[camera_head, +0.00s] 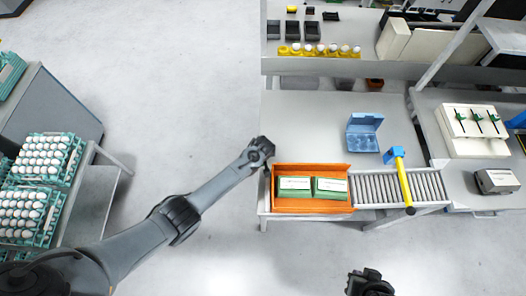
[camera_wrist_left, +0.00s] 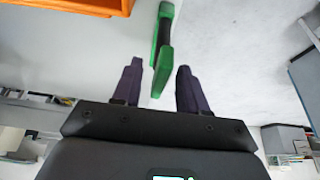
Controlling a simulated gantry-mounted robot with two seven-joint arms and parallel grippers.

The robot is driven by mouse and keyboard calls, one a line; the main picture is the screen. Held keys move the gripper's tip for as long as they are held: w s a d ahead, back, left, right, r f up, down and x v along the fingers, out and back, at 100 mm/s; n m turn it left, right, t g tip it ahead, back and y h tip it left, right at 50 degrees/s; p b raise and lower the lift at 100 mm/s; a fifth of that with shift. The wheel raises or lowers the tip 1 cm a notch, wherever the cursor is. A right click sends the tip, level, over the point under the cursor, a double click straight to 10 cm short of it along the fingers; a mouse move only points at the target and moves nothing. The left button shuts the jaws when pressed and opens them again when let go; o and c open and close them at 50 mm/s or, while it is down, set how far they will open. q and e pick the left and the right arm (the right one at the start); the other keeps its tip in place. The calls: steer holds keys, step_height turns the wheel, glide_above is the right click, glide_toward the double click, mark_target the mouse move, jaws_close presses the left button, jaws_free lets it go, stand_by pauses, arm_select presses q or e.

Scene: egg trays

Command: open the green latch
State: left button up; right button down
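The green latch (camera_wrist_left: 161,68) shows in the left wrist view as a green handle with a dark middle section, beside the table edge. My left gripper (camera_wrist_left: 160,66) is open, with its two dark fingers on either side of the latch's lower green part. A gap shows between the latch and each finger, so it is not clamped. In the head view my left gripper (camera_head: 262,150) is at the table's left edge by the orange crate, and the latch is not visible there. My right gripper (camera_head: 370,284) is at the bottom edge, its fingers unclear.
The orange crate (camera_head: 312,168) holds two green-and-white boxes. A roller conveyor (camera_head: 375,188) with a yellow-and-blue tool across it lies to its right. A blue open egg box (camera_head: 363,122) stands behind. Egg trays (camera_head: 45,165) are at far left. The floor between is clear.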

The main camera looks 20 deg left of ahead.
stand_by(0.3)
arm_select(q)
steer(key=shift+s+d+r, duration=0.1)
steer(key=shift+s+r, duration=0.05)
steer(key=shift+r, duration=0.35)
steer(key=p+v, duration=0.1)
steer(key=v, duration=0.8)
steer(key=shift+r, duration=0.35)
steer(key=shift+s, duration=0.15)
